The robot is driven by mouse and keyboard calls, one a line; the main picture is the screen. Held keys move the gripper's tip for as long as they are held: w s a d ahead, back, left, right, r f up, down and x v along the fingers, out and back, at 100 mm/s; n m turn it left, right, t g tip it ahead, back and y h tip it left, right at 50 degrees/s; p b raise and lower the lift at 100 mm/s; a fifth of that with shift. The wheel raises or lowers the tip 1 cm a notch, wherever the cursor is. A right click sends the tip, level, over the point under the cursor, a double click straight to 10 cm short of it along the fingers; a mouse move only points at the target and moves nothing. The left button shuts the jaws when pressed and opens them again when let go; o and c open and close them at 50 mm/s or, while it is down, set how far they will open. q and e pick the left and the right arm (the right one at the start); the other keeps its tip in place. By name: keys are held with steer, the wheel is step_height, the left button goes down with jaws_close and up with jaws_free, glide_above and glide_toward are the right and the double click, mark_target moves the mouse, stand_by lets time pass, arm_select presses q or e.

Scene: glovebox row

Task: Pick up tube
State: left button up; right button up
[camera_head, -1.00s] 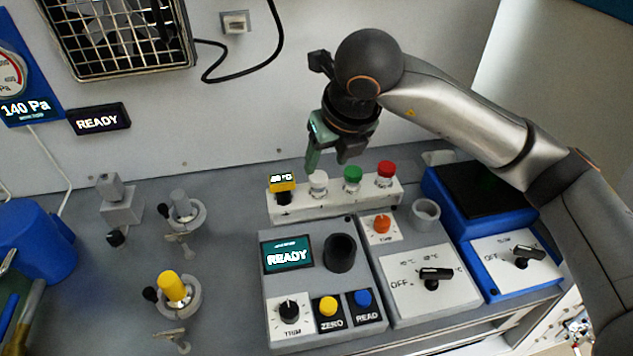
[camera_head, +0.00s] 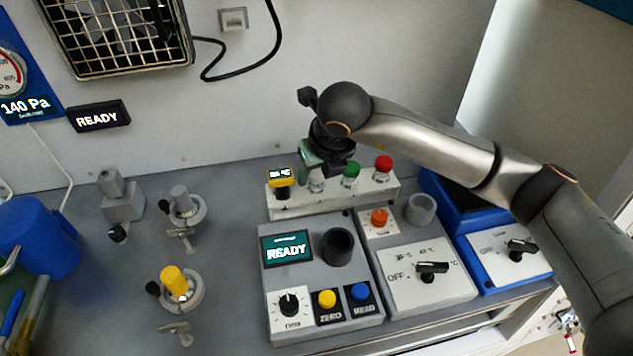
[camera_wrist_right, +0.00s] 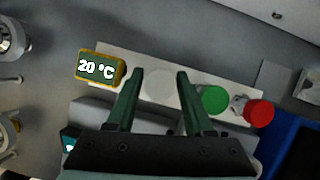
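A white rack (camera_head: 345,195) holds tubes in a row: a white-capped tube (camera_head: 316,184), a green-capped tube (camera_head: 351,173) and a red-capped tube (camera_head: 383,168). My right gripper (camera_head: 315,180) is lowered over the white-capped tube. In the right wrist view its two fingers (camera_wrist_right: 158,75) are apart, with the white cap (camera_wrist_right: 160,84) between them and a gap on each side. The green cap (camera_wrist_right: 214,99) and red cap (camera_wrist_right: 258,112) are to the right of the fingers. My left gripper is in neither view.
A yellow 20 °C display (camera_wrist_right: 100,68) stands at the rack's left end, close to my left-hand finger. A grey READY instrument (camera_head: 318,290) and a dial unit (camera_head: 430,275) stand in front. A blue-based unit (camera_head: 505,265) is at right. Clamps stand at left.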

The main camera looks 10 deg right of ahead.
jaws_close()
steer(key=shift+r, duration=0.15)
